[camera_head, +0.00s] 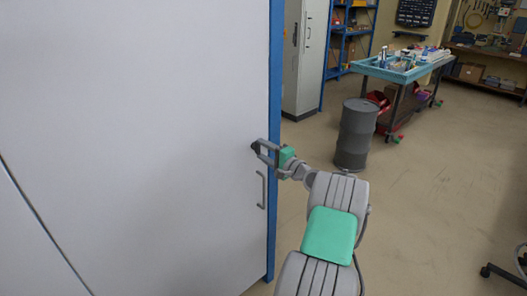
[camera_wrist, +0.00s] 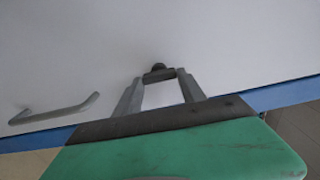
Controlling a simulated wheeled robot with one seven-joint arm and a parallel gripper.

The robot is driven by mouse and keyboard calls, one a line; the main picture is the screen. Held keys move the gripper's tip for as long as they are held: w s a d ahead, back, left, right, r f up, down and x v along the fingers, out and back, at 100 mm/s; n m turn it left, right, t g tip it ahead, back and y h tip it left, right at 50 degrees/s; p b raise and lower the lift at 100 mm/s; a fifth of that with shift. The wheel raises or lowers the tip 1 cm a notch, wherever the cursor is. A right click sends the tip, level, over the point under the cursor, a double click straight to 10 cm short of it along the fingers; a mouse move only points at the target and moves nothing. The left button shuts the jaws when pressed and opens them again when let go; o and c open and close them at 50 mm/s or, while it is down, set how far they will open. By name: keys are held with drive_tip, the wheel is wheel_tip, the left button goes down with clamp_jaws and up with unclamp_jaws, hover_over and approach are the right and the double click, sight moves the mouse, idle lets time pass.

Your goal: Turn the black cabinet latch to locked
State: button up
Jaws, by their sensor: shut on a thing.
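The small black latch (camera_wrist: 158,67) sits on the white cabinet door (camera_head: 150,130), near the door's blue right edge. In the head view the dark latch (camera_head: 254,146) is small and partly covered by my gripper (camera_head: 260,148). In the wrist view my gripper (camera_wrist: 160,76) has its two grey fingertips at the latch, shut on its dark bar. The fingers stand apart further back, with the white door showing between them. I cannot tell from these views which way the latch points.
A grey bar handle (camera_head: 261,190) is fixed on the door just below the latch; it also shows in the wrist view (camera_wrist: 55,110). A dark grey drum (camera_head: 356,135) and a blue-topped cart (camera_head: 405,68) stand behind, to the right.

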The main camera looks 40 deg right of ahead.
drive_tip(key=o, duration=1.4)
drive_tip(key=shift+c, duration=0.2)
drive_tip(key=s+b, duration=0.1)
drive_tip(key=s, duration=0.7)
drive_tip(key=shift+d+b, duration=0.15)
drive_tip(key=shift+b, duration=0.25)
